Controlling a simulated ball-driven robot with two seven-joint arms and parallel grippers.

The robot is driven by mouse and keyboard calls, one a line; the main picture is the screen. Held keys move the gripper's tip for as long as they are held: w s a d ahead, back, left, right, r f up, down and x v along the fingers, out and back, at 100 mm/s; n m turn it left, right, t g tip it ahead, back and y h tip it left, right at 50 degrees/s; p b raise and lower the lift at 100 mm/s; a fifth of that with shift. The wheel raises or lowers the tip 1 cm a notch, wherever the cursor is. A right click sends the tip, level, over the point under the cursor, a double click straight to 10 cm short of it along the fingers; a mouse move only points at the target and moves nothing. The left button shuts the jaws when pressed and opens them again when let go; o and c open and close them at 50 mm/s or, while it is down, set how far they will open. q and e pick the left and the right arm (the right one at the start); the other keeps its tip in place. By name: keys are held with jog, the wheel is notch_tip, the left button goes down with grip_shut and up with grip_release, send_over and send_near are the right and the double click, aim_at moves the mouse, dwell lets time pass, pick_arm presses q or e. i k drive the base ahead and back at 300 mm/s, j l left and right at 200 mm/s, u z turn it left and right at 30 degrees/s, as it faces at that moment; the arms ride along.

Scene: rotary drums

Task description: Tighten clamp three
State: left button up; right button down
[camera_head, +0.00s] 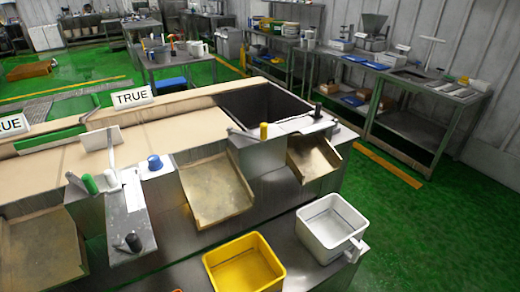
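A long machine with a tan top (200,118) and metal front runs across the middle. Several lever handles stand on it: a green-ended one (89,184) and a white-ended one (110,178) at the left, a black one (134,243) on a grey plate, a yellow one (264,131) and a black one (317,112) near the right end. A blue knob (154,162) sits between them. No number marks a clamp, so I cannot tell which is clamp three or whether it is tight. Neither of my grippers is in view.
Tan sloped chutes (215,192) come off the machine's front. A yellow tub (243,265) and a white tub (331,228) stand on the metal shelf below. A dark opening (262,104) is at the right end. Green floor (440,225) is clear at the right, before the metal benches (420,80).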

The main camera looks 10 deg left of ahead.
aim_at(132, 245)
jog(key=u, duration=1.5)
